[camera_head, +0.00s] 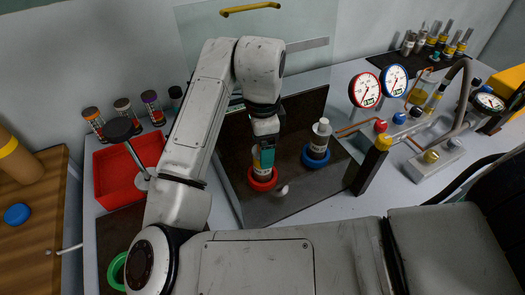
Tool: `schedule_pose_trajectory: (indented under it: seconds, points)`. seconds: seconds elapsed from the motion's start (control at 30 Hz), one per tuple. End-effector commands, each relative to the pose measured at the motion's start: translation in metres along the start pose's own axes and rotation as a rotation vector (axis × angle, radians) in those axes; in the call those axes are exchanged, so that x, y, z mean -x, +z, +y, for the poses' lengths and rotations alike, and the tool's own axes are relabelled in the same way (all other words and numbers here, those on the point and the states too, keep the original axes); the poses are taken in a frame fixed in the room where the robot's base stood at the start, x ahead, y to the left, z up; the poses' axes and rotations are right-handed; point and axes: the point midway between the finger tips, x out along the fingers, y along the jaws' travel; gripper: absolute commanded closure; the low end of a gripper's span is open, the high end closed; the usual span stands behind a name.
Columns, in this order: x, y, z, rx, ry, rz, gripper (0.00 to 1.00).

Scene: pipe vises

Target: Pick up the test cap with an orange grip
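I cannot pick out with certainty a test cap with an orange grip. My gripper (263,160) points down over the red ring vise (262,181), at a pale upright piece standing in it. A teal part shows at its end. The fingertips are small and partly hidden, so I cannot tell whether they hold the piece. The blue ring vise (316,157) stands to the right, with a grey-white bottle-like piece (321,136) upright in it. A small white round object (283,190) is beside the red ring.
Several dark-topped containers with coloured bands (94,121) stand behind a red tray (103,172) at left. Two gauges (365,91), a dark post with a yellow top (373,163) and pipework are at right.

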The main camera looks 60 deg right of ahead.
Motion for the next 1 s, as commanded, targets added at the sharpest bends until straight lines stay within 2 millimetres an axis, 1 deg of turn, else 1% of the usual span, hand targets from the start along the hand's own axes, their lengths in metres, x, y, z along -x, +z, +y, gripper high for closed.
schedule_pose_trajectory:
  seconds: [0.07, 0.73, 1.0]
  points:
    - [0.0001, 0.0000, 0.0000, 0.000, 0.000, 0.000, 0.17]
    - [0.0004, -0.0001, 0.0000, 0.000, 0.000, 0.000, 0.81]
    - [0.0018, 0.0000, -0.0001, 0.000, 0.000, 0.000, 0.81]
